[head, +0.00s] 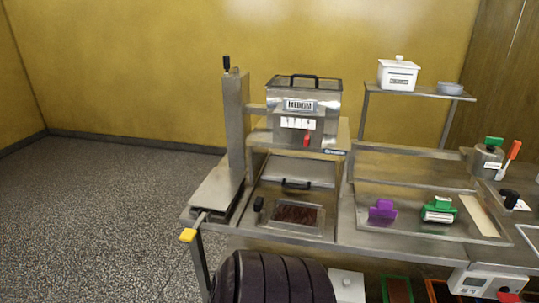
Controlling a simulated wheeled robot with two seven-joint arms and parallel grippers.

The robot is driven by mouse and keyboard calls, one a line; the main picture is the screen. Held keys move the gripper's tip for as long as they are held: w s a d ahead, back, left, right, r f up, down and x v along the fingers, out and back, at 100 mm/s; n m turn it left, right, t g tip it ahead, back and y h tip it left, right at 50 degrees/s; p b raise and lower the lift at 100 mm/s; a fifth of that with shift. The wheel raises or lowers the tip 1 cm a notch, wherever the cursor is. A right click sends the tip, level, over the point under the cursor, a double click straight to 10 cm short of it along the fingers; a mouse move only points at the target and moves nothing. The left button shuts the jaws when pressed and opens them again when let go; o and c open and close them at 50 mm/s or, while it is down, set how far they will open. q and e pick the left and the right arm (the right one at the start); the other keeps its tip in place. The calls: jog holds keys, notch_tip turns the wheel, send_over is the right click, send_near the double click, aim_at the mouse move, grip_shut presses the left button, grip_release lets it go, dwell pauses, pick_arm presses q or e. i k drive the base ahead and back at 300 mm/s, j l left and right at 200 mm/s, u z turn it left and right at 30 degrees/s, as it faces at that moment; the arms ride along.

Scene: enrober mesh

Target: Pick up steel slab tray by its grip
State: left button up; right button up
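A shallow steel tray (375,227) lies on the right part of the steel bench, with a purple-gripped piece (382,211) and a green-gripped piece (438,209) in it. A second steel pan with dark brown contents (297,214) sits at the lower front of the machine, with a black knob (259,204) at its left and a black handle (296,184) behind it. A yellow grip (188,235) sticks out at the bench's front left corner. I cannot tell which of these is the slab tray. Neither of my grippers is in view.
A steel machine with a lidded hopper (304,95) and a red lever (307,140) stands on the bench. A rear shelf (420,92) holds a white lidded box (398,74) and a small bowl (450,88). The floor (100,210) at left is clear.

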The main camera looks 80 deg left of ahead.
aim_at(294, 217)
jog(key=u, duration=2.5)
jog(key=i+j, duration=0.05)
